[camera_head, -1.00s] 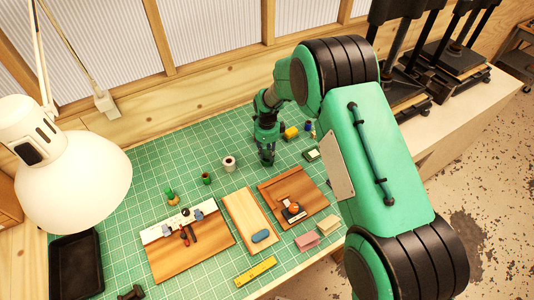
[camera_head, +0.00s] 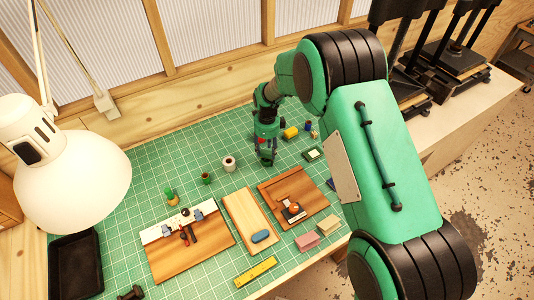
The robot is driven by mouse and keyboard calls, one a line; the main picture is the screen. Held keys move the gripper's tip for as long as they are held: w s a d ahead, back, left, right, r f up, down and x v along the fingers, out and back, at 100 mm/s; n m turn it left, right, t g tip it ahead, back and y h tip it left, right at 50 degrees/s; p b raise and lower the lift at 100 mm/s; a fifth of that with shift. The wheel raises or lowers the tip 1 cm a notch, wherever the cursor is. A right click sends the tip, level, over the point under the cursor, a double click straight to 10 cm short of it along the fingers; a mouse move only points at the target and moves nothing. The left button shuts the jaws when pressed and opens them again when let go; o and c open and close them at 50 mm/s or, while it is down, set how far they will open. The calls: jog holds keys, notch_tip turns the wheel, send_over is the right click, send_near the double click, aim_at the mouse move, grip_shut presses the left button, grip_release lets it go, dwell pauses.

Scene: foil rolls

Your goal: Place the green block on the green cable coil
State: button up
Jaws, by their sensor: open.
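My gripper (camera_head: 267,162) is open and points down, low over the green cutting mat, to the right of a white roll. A small dark green piece with a pale top (camera_head: 312,153) lies to the right of my gripper; I cannot tell whether it is the green block. A small green round thing (camera_head: 206,178) stands left of the white roll; it may be the green cable coil, but it is too small to be sure.
The white roll (camera_head: 229,163) stands close left of my gripper. Wooden boards (camera_head: 250,218) with tools lie in front. A lamp (camera_head: 75,180) hangs at left. The mat's back left is clear.

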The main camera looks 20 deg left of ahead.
aim_at(268, 154)
notch_tip(268, 154, up, 9)
jog(key=shift+r+b, duration=0.2)
jog(key=shift+b, duration=0.15)
dwell(0.7)
jog(key=shift+r, duration=0.1)
jog(key=s+d+r+n+t, duration=0.1)
jog(key=s+d+r+n, duration=0.35)
jog(key=d+r, duration=0.85)
jog(key=s+d+r+n+t, duration=0.1)
jog(key=s+d+r+n, duration=0.4)
jog(key=d+r, duration=0.75)
jog(key=s+d+r+n+t, duration=0.1)
jog(key=s+d+r+n, duration=0.1)
jog(key=s+d, duration=0.3)
jog(key=s+d+r+n+t, duration=0.1)
jog(key=s+d, duration=0.4)
jog(key=s, duration=0.8)
jog(key=s+d+r+n+t, duration=0.1)
jog(key=s+d+r+n, duration=0.2)
jog(key=s, duration=0.7)
jog(key=shift+d+r+n+t, duration=0.3)
jog(key=shift+d+r+n, duration=0.1)
jog(key=shift+d+n, duration=0.75)
